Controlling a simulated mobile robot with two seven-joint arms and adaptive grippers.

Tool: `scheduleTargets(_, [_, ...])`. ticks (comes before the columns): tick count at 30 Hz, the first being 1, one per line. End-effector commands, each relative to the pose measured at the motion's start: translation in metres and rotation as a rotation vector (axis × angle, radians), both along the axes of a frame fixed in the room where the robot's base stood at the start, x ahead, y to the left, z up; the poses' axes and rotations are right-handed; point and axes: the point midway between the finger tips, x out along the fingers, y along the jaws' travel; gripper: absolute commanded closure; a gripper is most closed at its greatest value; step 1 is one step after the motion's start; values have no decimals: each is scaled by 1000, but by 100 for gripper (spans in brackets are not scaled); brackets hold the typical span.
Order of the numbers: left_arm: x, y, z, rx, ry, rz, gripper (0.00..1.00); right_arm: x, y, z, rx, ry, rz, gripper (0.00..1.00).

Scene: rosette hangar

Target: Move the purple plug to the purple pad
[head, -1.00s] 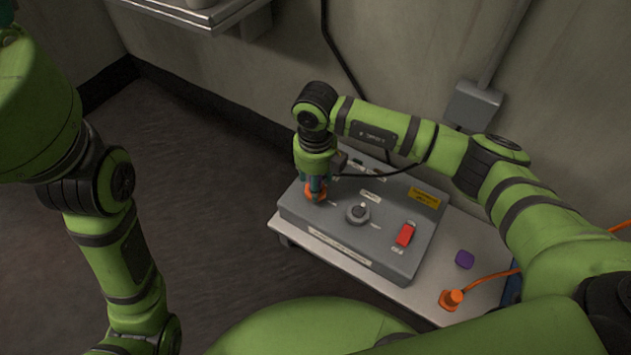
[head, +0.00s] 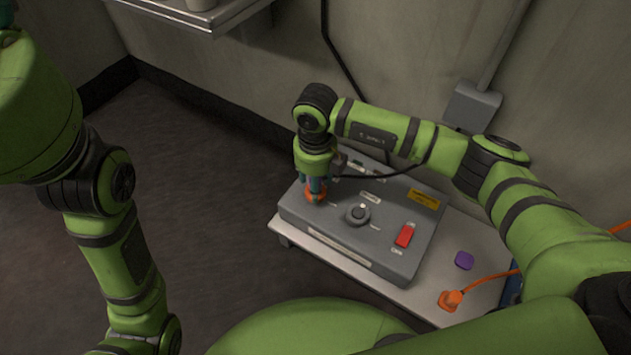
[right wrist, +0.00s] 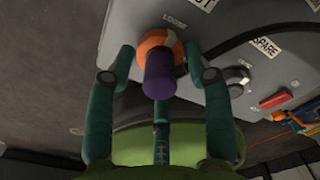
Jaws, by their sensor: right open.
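The purple plug (right wrist: 158,76) stands in the right wrist view, with an orange part (right wrist: 152,42) at its far end against the grey box near a "LOOSE" label. My right gripper (right wrist: 160,52) is open, its teal fingers on either side of the plug with gaps visible. In the head view my right gripper (head: 316,187) points down at the box's left end, over the orange part; it hides the purple plug there. The purple pad (head: 464,260) lies on the bench, right of the box. Only a teal bit, perhaps of my left gripper (head: 9,8), shows at the top left corner.
The grey box (head: 335,222) carries a round knob (head: 357,214) and a red switch (head: 404,236). An orange plug with a cable (head: 450,300) lies on the bench (head: 415,297) near the pad. A black cable (head: 385,173) runs by my right gripper. The wall is close behind.

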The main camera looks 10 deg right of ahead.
Motion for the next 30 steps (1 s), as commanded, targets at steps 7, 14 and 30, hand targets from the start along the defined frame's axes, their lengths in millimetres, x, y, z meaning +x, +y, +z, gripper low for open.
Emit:
scheduleTargets(7, [0, 0, 3, 0, 1, 0, 28, 0, 0, 1, 0, 0, 0, 48])
scheduleTargets(14, [1, 0, 3, 0, 2, 1, 28, 0, 0, 0, 0, 0, 0, 72])
scheduleTargets(30, [1, 0, 9, 2, 3, 3, 28, 0, 0, 8, 0, -1, 0, 100])
